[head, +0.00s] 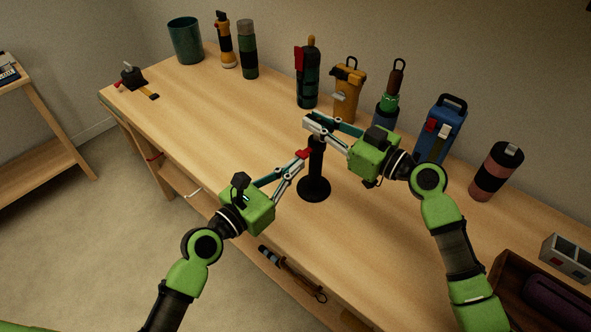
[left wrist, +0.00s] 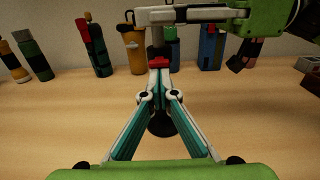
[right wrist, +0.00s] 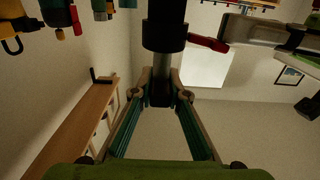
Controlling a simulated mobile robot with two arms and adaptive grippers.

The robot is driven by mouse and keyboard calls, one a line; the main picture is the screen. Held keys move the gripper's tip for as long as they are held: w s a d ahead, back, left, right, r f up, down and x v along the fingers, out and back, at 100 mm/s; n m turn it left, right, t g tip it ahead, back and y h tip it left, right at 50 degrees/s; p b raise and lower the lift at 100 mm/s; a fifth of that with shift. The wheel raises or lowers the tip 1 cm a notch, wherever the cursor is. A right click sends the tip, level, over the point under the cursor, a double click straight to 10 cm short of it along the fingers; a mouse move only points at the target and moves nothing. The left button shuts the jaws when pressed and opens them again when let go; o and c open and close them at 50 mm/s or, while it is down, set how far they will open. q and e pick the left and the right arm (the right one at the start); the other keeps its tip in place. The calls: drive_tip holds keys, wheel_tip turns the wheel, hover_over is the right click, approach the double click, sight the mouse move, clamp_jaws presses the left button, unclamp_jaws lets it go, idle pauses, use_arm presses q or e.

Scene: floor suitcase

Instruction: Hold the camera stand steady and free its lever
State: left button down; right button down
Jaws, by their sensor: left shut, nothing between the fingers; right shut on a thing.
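The camera stand (head: 316,162) is a black post upright on a round base near the table's front edge. Its red lever (head: 302,153) sticks out to the left; it also shows in the left wrist view (left wrist: 159,62) and the right wrist view (right wrist: 208,43). My right gripper (head: 312,124) is shut on the upper post, hiding its top. My left gripper (head: 299,160) is shut and empty, its tips right at the lever; I cannot tell whether they touch it. The stand's base (left wrist: 160,123) shows between the left fingers in the left wrist view.
Several bottles and flasks line the back of the table, including a yellow one (head: 346,92) and a blue one (head: 440,128) close behind my right arm. A dark wooden box (head: 510,290) is at the lower right. The table's left half is mostly clear.

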use_arm(q)
wheel_tip(320, 180, down, 4)
drive_tip(key=s+a, duration=0.1)
drive_tip(key=s+a+r, duration=0.4)
drive_tip(key=s+r, duration=0.2)
drive_tip(key=shift+s+a+r, duration=0.2)
drive_tip(key=shift+s+r, duration=0.05)
idle(0.4)
use_arm(e)
drive_tip(key=c, duration=1.9)
unclamp_jaws()
